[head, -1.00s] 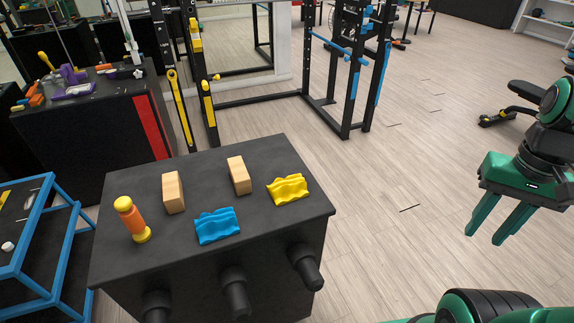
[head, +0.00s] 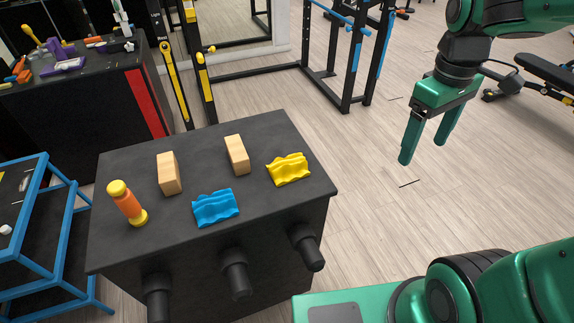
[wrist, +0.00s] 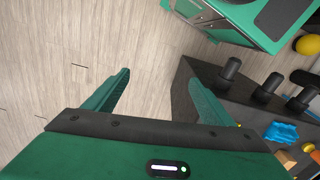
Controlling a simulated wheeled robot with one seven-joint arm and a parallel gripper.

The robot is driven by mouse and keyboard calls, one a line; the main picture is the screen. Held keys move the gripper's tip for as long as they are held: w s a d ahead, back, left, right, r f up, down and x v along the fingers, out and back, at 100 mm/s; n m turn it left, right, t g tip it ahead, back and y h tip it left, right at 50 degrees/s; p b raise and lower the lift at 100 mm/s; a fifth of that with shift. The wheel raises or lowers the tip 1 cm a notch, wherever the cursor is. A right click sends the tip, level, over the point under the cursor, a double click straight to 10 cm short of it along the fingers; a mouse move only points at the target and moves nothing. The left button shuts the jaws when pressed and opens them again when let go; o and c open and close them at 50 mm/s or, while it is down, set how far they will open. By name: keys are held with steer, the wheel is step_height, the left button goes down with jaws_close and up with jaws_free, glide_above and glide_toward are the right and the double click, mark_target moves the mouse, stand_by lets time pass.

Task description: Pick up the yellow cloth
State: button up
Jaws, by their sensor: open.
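The yellow cloth (head: 289,169) lies crumpled on the black box top (head: 150,230), near its right edge in the head view. My gripper (head: 424,154) is open and empty. It hangs over the floor to the right of the box, apart from the cloth. In the wrist view, the gripper's fingers (wrist: 155,90) are spread with only floor between them. I cannot make out the yellow cloth clearly in the wrist view.
A blue cloth (head: 215,207), two wooden blocks (head: 168,174) (head: 237,155) and an orange and yellow object (head: 127,204) share the box top. Black pegs (head: 307,247) stick out of the box front. A black rack (head: 350,60) stands behind.

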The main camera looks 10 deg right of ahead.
steer(key=w+a+n, duration=0.7)
steer(key=a+n, duration=0.1)
steer(key=a, duration=0.4)
steer(key=n, duration=0.9)
glide_above(288, 160)
steer(key=shift+y, duration=0.3)
steer(key=f, duration=0.5)
steer(key=shift+w+f, duration=0.1)
steer(key=shift+w, duration=0.2)
steer(key=shift+s+f, duration=0.15)
steer(key=shift+f, duration=1.3)
steer(key=shift+s+f, duration=0.15)
steer(key=shift+f, duration=1.3)
steer(key=c, duration=1.2)
